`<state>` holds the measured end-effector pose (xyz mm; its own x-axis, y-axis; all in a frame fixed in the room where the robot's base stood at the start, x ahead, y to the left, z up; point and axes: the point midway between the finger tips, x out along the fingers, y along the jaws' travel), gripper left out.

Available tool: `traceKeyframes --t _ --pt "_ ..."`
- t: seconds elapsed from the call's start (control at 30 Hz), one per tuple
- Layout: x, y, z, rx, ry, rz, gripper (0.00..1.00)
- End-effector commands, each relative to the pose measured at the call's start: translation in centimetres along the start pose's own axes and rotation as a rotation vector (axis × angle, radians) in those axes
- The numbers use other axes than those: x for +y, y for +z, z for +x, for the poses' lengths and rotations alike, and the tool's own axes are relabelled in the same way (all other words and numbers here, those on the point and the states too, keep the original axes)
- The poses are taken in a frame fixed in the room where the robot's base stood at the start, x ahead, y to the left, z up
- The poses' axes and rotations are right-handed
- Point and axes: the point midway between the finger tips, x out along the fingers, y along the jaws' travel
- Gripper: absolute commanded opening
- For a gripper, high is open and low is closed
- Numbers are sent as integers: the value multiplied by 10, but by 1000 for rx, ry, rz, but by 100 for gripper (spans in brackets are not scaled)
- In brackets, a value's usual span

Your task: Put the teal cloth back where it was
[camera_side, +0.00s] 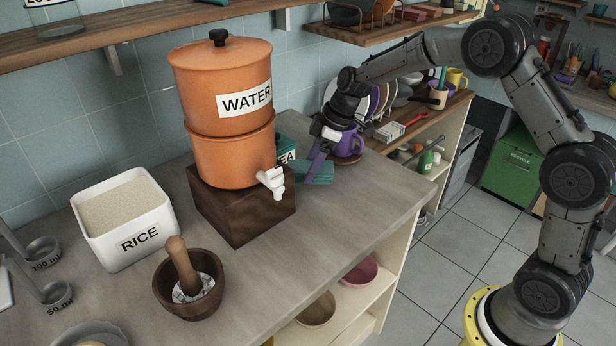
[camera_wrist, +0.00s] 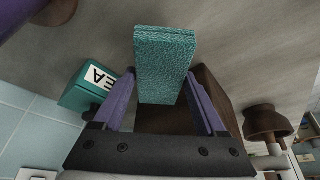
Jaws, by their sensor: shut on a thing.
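The teal cloth (camera_side: 318,173) is a folded, textured pad low over the counter, just right of the wooden block under the water dispenser. It also shows in the wrist view (camera_wrist: 165,58), sticking out past my fingertips. My gripper (camera_side: 317,160) has purple fingers and is shut on the cloth, one finger on each side, as the wrist view (camera_wrist: 160,82) shows. I cannot tell whether the cloth touches the counter.
The wooden block (camera_side: 243,212) bears the orange water dispenser (camera_side: 225,110). A teal tea tin (camera_side: 287,151) is partly hidden behind it. The counter's right front (camera_side: 350,215) is clear.

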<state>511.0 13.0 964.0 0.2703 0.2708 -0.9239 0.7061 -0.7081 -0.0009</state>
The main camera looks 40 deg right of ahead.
Motion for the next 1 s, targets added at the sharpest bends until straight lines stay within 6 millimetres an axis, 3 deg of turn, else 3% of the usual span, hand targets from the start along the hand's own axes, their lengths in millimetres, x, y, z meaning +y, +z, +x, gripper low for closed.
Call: traceKeyframes --t 0.27,0.5,0.87,0.9,1.0 --pt "9 -3 18 1 1 0 29" --pt "9 8 44 1 1 0 29" --pt "9 10 48 1 1 0 29" --pt "8 10 48 1 0 0 76" --pt "8 10 48 1 1 0 94"
